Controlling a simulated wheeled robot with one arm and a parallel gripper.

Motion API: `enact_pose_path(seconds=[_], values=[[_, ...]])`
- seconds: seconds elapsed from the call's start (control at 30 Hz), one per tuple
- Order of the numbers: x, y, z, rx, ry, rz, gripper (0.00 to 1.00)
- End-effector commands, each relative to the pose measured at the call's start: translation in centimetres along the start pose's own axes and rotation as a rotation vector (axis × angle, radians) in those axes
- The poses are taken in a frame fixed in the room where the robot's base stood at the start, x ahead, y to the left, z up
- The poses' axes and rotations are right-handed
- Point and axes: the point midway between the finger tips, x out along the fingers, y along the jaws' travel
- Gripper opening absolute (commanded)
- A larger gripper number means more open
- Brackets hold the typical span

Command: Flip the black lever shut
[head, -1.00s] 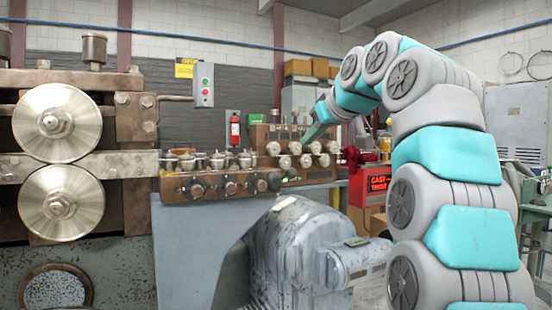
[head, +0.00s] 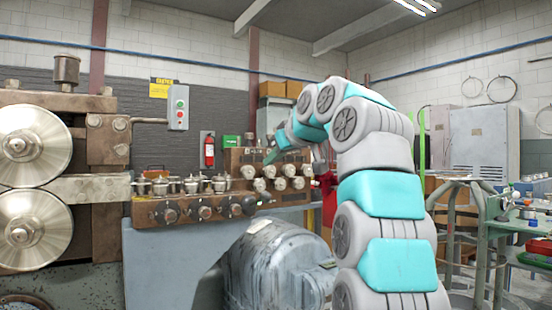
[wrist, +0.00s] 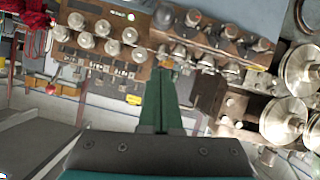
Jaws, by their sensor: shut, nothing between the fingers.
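The spring coiler's long brown block (head: 195,209) carries a row of dark round knobs, and a small dark handle-like piece (head: 264,199) shows at its right end. I cannot tell for sure whether this piece is the black lever. A second brown block (head: 240,168) with pale knobs stands behind it. In the wrist view the shut fingers (wrist: 165,75) point at the gap between the two knob rows. No clear lever shows there, and contact cannot be told.
Large metal rollers (head: 30,145) are at the left. A grey rounded motor housing (head: 275,265) stands below the blocks. A fire extinguisher (head: 209,151) hangs on the wall behind. A green workbench (head: 525,225) is at the right.

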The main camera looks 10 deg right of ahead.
Motion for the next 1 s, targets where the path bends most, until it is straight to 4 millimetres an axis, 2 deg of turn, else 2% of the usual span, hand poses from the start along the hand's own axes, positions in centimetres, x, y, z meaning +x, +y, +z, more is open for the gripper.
enact_pose_path(seconds=[0.1,0.37,1.0], values=[[2.3,0.0,-0.1,0.000,-0.001,0.000,0.00],[6.3,0.0,-0.1,0.000,-0.001,-0.001,0.00],[6.7,-0.1,3.0,-0.001,0.000,-0.002,0.00]])
